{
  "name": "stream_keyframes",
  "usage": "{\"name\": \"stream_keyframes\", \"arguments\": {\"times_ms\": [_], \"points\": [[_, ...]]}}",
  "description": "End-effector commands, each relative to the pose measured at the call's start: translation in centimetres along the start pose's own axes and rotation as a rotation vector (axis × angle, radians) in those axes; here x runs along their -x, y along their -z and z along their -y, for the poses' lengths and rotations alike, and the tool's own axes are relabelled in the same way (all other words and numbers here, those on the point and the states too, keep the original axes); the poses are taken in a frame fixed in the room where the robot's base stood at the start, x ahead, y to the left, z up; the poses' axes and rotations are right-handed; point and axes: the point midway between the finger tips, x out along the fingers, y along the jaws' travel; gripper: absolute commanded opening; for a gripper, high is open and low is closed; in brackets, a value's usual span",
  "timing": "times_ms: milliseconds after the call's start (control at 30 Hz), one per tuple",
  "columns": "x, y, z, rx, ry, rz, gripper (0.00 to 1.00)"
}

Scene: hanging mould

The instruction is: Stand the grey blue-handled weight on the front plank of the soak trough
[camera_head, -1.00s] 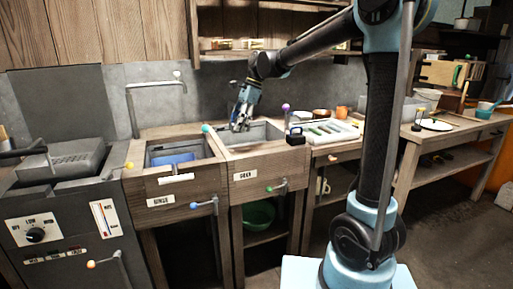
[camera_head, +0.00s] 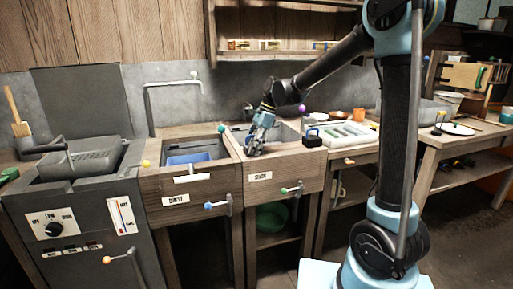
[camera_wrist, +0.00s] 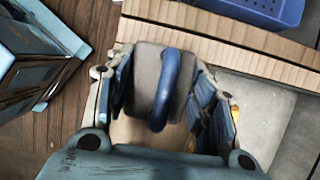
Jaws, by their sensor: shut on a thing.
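My gripper (camera_wrist: 165,100) is shut on the grey weight (camera_wrist: 145,72), whose blue handle (camera_wrist: 166,90) arches up between the fingers in the wrist view. In the head view, my gripper (camera_head: 255,148) is low at the front left of the right-hand trough, the soak trough. The weight is hardly distinguishable there. The trough's front plank (camera_head: 290,158) is pale wood above a labelled front panel. In the wrist view pale wood shows beneath the weight; I cannot tell whether the weight touches it.
A dark block with a blue handle (camera_head: 312,138) stands at the right of the soak trough. The left trough holds a blue basket (camera_head: 188,159). A white divided tray (camera_head: 348,135) lies farther right. Taps with coloured knobs stick out from the trough fronts.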

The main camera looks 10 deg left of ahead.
Motion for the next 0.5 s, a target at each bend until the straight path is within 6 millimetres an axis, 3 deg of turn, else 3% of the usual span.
{"name": "stream_keyframes", "arguments": {"times_ms": [167,200,267,500], "points": [[-0.08,0.05,0.02,0.0,0.0,0.0,0.08],[-0.12,0.08,0.03,0.0,0.0,0.0,0.54],[-0.1,0.08,0.03,0.0,0.0,0.0,0.68],[-0.08,0.09,0.03,-0.001,0.0,0.0,0.7]]}}
